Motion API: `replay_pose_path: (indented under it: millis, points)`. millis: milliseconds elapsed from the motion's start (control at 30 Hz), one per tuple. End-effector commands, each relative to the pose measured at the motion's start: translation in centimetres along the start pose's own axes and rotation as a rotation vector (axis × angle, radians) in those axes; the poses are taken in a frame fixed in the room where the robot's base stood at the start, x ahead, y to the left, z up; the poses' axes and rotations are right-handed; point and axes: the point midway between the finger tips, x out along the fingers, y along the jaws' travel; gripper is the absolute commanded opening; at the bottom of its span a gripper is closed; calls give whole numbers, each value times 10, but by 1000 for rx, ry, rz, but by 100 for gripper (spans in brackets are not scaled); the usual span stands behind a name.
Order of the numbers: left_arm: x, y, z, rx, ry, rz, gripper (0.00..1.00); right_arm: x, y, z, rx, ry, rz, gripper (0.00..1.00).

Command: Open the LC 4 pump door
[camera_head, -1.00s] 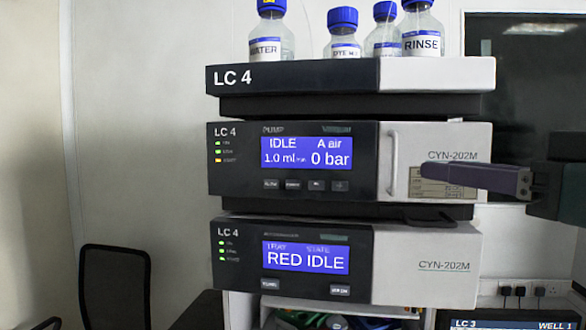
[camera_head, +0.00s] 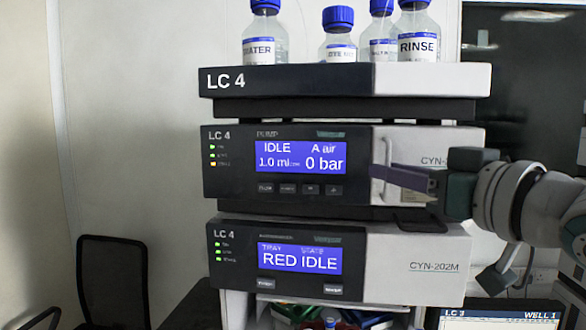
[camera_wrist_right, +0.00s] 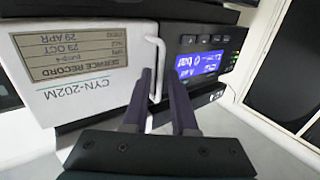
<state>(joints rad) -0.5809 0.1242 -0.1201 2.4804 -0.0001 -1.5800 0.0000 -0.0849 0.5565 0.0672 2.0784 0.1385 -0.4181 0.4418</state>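The LC 4 pump is the middle unit of the stack, with a blue display (camera_head: 300,157) reading IDLE and 0 bar. Its white door (camera_head: 455,140) looks shut, flush with the dark front. The upright white bar handle (camera_head: 388,150) is at the door's left edge; my fingers cover part of it. My right gripper (camera_head: 377,178) has its fingertips at the handle. In the right wrist view, the right gripper (camera_wrist_right: 160,73) is open, one finger on each side of the handle (camera_wrist_right: 161,52), with gaps visible. The door (camera_wrist_right: 100,97) carries a service record label. My left gripper is out of view.
Several blue-capped bottles (camera_head: 417,35) stand on the top unit (camera_head: 430,80). A lower unit (camera_head: 410,250) reads RED IDLE. A black chair (camera_head: 112,270) stands at left, a screen (camera_head: 500,315) at bottom right. Space before the stack's left side looks clear.

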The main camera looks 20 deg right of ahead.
Motion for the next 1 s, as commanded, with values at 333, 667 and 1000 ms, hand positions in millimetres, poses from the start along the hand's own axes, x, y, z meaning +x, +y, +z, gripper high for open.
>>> replay_pose_path:
  millis: [333,667,1000]
  points:
    - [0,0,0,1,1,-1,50,0,0,0,0,0,0,0]
    - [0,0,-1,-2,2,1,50,0,0,0,0,0,0,0]
    - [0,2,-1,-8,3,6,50,0,0,0,0,0,0,0]
